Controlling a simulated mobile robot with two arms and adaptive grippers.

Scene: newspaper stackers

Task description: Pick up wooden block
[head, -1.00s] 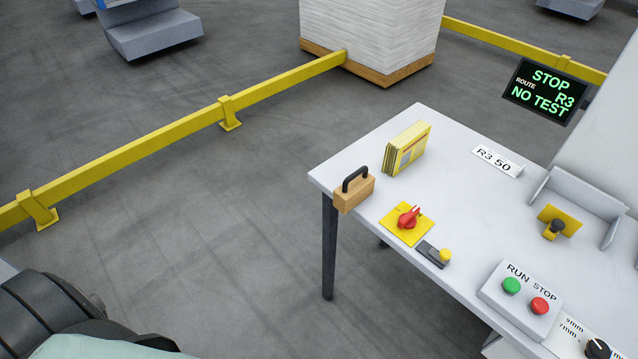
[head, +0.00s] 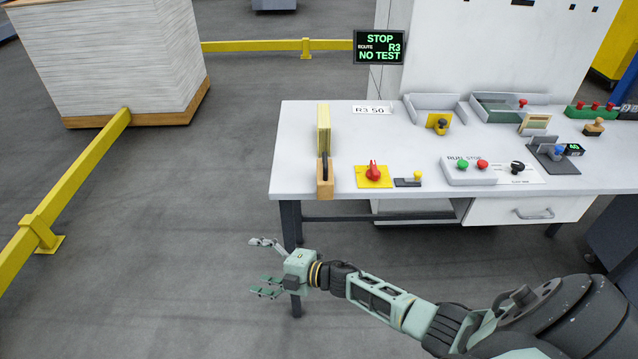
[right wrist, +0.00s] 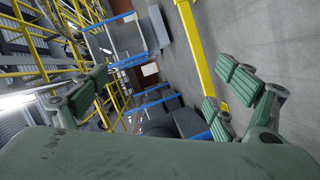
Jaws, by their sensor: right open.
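The wooden block (head: 325,185) with a black handle stands at the near left corner of the white table (head: 290,160) in the head view. It is upright, its handle along its top. My right gripper (head: 262,268) is open and empty, in front of and below the table's left end, to the left of and lower than the block. The right wrist view shows its spread green fingers (right wrist: 160,95) with nothing between them, and the block is not in that view. My left gripper is not in view.
The table's dark leg (head: 290,225) is close to my right gripper. Yellow rails (head: 75,185) run along the floor at left. Open floor lies between.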

